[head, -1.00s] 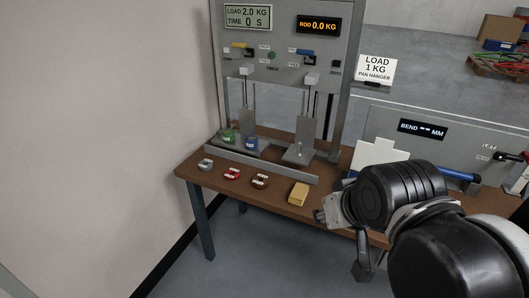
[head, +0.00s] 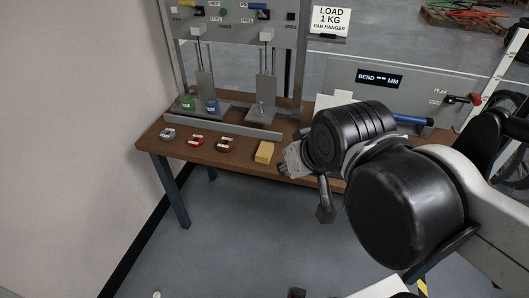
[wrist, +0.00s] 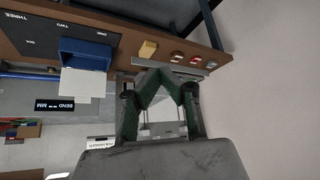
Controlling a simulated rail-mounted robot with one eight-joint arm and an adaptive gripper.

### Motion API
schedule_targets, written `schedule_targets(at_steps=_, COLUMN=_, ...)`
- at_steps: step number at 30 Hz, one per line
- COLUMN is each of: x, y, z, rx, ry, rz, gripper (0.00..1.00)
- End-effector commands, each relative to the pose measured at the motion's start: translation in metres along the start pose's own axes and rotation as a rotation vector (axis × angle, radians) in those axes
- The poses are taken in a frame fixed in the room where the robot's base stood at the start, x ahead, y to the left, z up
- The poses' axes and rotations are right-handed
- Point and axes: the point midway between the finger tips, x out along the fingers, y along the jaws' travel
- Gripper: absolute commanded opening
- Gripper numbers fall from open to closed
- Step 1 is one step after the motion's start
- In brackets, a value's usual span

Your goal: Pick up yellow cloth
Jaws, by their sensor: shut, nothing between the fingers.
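The yellow cloth (head: 264,152) is a small folded block lying on the front edge of the brown table (head: 222,158). In the wrist view the cloth (wrist: 148,49) appears just beyond the fingertips, slightly left of centre. My gripper (wrist: 163,73) is shut and empty, its two green-padded fingers meeting in a peak. It is apart from the cloth. In the head view my arm hangs right of the cloth and its black links hide most of the gripper.
Grey, red and dark weights (head: 195,140) lie left of the cloth. Behind them stands the test frame (head: 235,28) with a green and a blue weight (head: 212,105) on its pan. A bend-meter panel (head: 400,85) and a blue-handled item stand to the right.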

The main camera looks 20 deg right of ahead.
Motion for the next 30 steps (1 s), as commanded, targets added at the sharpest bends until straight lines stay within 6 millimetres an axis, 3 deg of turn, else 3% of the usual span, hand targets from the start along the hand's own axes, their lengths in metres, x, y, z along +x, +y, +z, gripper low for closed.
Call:
schedule_targets(at_steps=8, x=0.0, y=0.0, z=0.0, rx=0.0, ry=0.0, rz=0.0, gripper=0.01)
schedule_targets(at_steps=30, x=0.0, y=0.0, z=0.0, rx=0.0, ry=0.0, rz=0.0, gripper=1.0)
